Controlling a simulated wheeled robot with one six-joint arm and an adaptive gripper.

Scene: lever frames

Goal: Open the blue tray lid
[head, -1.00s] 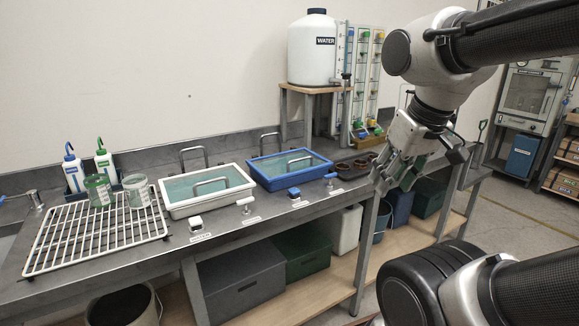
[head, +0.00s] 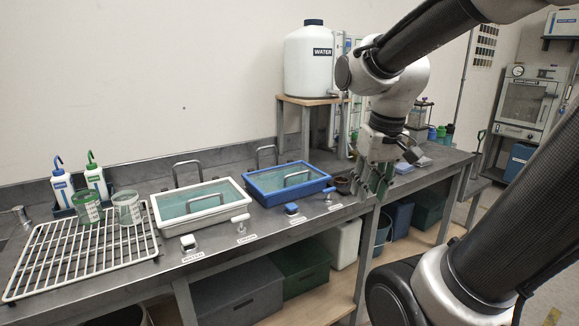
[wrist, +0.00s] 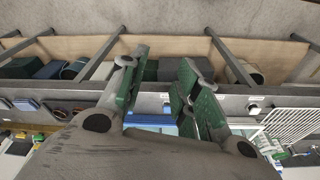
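The blue tray (head: 300,195) stands on the grey bench, left of my gripper in the head view. Its translucent teal lid (head: 268,180) lies flat on it, with a metal handle (head: 297,175) on top. A taller metal loop stands at its back. My gripper (head: 375,188) hangs pointing down near the bench's front edge, right of the tray and apart from it. In the wrist view my gripper (wrist: 165,75) has its green-padded fingers spread with nothing between them. Part of the blue tray (wrist: 152,121) shows beyond them, mostly hidden by the fingers and gripper body.
A blue knob (head: 292,209) and a blue-ended lever (head: 329,191) sit in front of the tray. A white tray (head: 205,216) stands to its left, then a wire rack (head: 85,250) with two beakers. A water tank (head: 311,60) stands behind on a shelf.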

